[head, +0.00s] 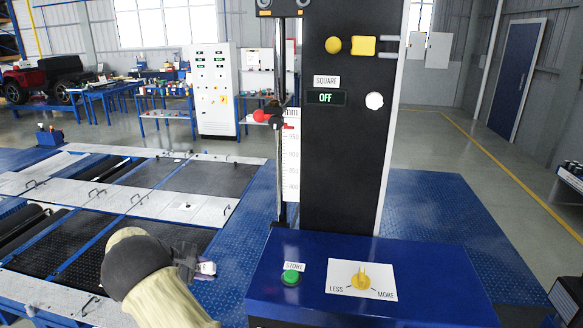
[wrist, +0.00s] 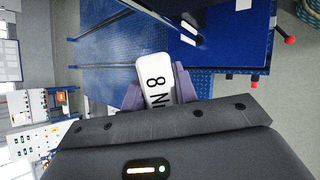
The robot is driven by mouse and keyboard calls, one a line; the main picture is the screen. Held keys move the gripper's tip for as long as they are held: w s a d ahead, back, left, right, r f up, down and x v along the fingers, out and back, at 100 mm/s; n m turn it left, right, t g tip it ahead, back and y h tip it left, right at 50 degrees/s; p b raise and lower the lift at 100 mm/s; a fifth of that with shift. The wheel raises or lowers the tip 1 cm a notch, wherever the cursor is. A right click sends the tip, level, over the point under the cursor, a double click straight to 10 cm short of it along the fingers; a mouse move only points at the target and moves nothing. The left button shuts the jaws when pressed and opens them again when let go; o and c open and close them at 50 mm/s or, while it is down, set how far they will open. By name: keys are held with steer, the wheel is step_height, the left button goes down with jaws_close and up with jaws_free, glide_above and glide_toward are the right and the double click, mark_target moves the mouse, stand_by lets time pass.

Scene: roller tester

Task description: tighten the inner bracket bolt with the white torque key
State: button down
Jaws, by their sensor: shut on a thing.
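My gripper (head: 200,267) is low in the head view, to the left of the blue pedestal and above the roller bed. In the wrist view its fingers (wrist: 157,92) are shut on a white torque key (wrist: 155,72) whose visible label starts "8 N". In the head view only a small pale part shows at the fingertips. I cannot make out the inner bracket bolt in either view.
A black column (head: 345,170) with an OFF display stands on the blue pedestal (head: 400,262), which has a green STORE button (head: 291,279) and a yellow LESS/MORE knob (head: 361,281). A thin rail with a red knob (head: 259,115) runs beside it. Steel-framed rollers lie left.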

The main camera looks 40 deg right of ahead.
steer(key=s+d+r+n+t+h+p, duration=0.1)
steer(key=d+r+t+h, duration=0.15)
steer(key=r, duration=1.05)
steer(key=s+d+r+n+t+h+p, duration=0.1)
steer(key=d+r+t, duration=0.2)
steer(key=r, duration=1.1)
steer(key=d+r+n+t+h+p, duration=0.1)
steer(key=d+r+t, duration=0.2)
steer(key=r, duration=1)
steer(key=s+d+r+m+h, duration=0.1)
steer(key=s+d+r, duration=0.1)
steer(key=s+r, duration=0.4)
steer(key=s+d+r+m+g+h+p, duration=0.1)
steer(key=s+d+r+h, duration=0.1)
steer(key=s+r, duration=0.5)
steer(key=s+d+r+m+h, duration=0.1)
steer(key=s+r, duration=0.5)
steer(key=r, duration=1)
steer(key=shift+s+d+r+g+h, duration=0.25)
steer(key=shift+d+r+g+h, duration=0.15)
steer(key=shift+d, duration=0.35)
steer(key=shift+s+f, duration=0.1)
steer(key=shift+f, duration=0.05)
steer(key=shift+w+d+p, duration=0.85)
steer(key=shift+w+d, duration=1.1)
steer(key=shift+d, duration=0.3)
